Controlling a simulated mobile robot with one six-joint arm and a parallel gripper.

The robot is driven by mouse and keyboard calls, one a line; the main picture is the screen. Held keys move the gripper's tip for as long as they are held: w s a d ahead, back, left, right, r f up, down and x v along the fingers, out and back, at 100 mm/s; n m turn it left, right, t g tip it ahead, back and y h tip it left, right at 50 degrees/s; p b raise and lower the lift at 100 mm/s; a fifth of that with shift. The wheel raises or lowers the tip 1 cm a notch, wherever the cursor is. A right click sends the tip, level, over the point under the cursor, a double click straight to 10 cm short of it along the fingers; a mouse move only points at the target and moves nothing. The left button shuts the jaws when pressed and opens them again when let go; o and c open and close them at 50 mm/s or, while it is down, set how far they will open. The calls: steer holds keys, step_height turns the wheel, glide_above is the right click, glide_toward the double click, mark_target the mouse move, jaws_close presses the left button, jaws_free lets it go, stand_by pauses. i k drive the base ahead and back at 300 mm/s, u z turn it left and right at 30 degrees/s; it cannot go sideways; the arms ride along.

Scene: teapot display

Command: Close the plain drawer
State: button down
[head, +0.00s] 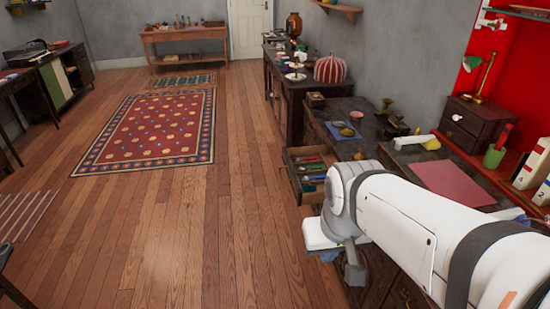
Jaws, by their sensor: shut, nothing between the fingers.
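An open wooden drawer (302,172) sticks out to the left from the dark cabinet (318,133) right of the middle. Several small coloured items lie in it. Its front looks plain, but it is small and I cannot make out details. My gripper (354,272) is in front of the nearer desk, lower and nearer than the drawer. It points down, shut and empty, apart from the drawer. My white arm reaches in from the lower right and hides part of the desk and its front.
The nearer desk holds a red sheet (452,182), a green cup (493,156), a small dark drawer box (474,123) and a green lamp (484,76). The wooden floor (235,215) left of the drawer is clear.

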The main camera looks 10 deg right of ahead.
mark_target(325, 158)
steer(key=u, duration=0.5)
steer(key=i, duration=1.65)
steer(key=z, duration=0.5)
